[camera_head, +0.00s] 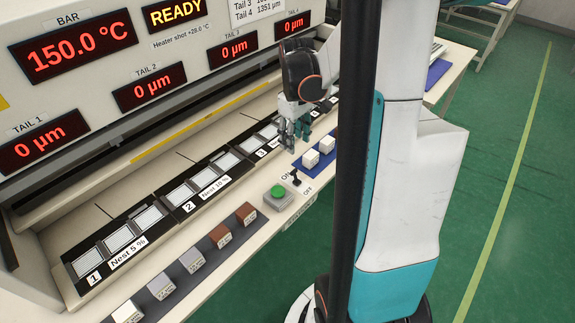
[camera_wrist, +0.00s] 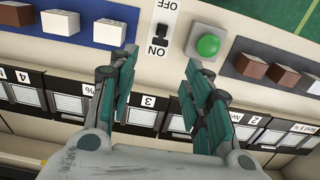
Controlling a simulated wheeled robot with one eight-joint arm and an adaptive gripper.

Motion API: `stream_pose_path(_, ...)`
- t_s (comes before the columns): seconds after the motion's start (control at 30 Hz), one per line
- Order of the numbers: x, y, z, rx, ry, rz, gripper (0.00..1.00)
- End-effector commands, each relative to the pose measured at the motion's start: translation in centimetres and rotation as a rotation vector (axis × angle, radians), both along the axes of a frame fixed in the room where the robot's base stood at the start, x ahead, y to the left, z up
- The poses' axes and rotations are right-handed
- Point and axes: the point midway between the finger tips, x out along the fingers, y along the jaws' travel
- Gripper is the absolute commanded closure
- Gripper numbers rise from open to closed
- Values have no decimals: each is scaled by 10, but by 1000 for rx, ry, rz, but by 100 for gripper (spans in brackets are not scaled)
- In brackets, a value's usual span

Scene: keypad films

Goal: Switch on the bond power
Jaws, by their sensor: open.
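The bond power switch is a small black lever switch (camera_head: 296,177) on the front ledge, between printed ON and OFF labels. In the wrist view the switch (camera_wrist: 162,34) has ON on the side nearer my gripper and OFF on the far side. I cannot tell for sure which way the lever leans. My gripper (camera_head: 294,138) hangs above the ledge, behind the switch and apart from it. In the wrist view my gripper (camera_wrist: 160,62) has its teal fingers spread with nothing between them, and the switch shows just beyond the fingertips.
A green button (camera_head: 278,192) on a grey box stands beside the switch. White blocks (camera_head: 318,153) on a blue mat lie on its other side. Brown and grey blocks (camera_head: 221,236) line the ledge to the left. Numbered nests (camera_head: 134,232) run behind, below red displays (camera_head: 150,86).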

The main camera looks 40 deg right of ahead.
Motion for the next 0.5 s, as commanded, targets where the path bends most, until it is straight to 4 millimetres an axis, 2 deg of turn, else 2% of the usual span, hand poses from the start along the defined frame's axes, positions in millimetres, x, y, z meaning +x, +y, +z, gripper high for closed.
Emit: stream_pose_path(0.5,1,1,-96,-1,-1,1,55)
